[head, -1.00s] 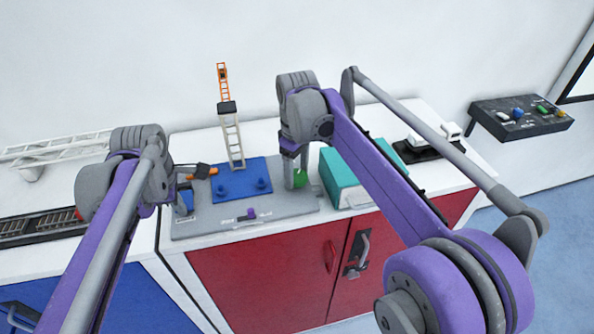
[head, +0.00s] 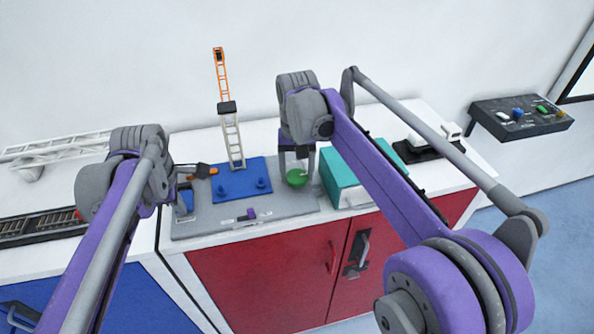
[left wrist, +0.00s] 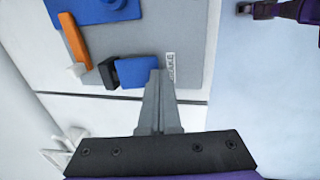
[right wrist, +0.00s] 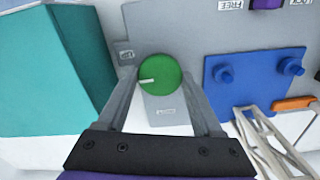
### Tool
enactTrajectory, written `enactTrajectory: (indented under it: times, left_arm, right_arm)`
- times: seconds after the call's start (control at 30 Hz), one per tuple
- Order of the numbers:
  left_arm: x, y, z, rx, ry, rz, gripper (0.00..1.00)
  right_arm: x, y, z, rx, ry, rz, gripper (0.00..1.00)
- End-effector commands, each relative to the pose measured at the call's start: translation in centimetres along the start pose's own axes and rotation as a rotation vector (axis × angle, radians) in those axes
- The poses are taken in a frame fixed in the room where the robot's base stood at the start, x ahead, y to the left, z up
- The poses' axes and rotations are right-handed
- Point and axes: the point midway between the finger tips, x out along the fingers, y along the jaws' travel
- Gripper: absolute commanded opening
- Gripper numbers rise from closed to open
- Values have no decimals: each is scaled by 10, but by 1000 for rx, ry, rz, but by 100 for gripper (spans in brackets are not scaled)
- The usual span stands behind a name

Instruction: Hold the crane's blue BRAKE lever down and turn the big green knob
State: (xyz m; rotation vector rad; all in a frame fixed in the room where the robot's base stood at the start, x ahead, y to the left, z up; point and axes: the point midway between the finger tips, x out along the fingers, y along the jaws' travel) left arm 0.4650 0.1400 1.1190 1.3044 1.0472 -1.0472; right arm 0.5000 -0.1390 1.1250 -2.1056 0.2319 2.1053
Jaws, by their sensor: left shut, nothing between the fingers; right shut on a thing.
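The blue BRAKE lever (left wrist: 138,71) lies next to its BRAKE label (left wrist: 170,67) in the left wrist view. My left gripper (left wrist: 159,74) is shut and empty, its tips at the lever's label-side end; I cannot tell how far down the lever is. In the head view the lever (head: 185,199) shows at the grey panel's left end. The big green knob (right wrist: 160,75) has a white pointer mark facing left in the right wrist view. My right gripper (right wrist: 160,78) is shut on it, one finger on each side. The knob (head: 297,178) also shows in the head view.
The crane tower (head: 232,140) with an orange jib stands on a blue base (head: 230,192) beside the knob. A purple slider (head: 247,214) sits at the panel's front. A teal box (head: 343,183) stands close to the right of my right gripper.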

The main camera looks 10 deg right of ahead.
Motion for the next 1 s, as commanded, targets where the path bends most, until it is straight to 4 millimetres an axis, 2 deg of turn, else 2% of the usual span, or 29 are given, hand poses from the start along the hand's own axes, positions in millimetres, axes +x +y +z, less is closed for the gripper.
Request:
enactTrajectory:
  times: [0.5,1.0]
  left_arm:
    - [0,0,0,0,0,0,0]
    - [0,0,0,0,0,0,0]
  right_arm:
    - [0,0,0,426,-1,0,12]
    - [0,0,0,579,-1,0,12]
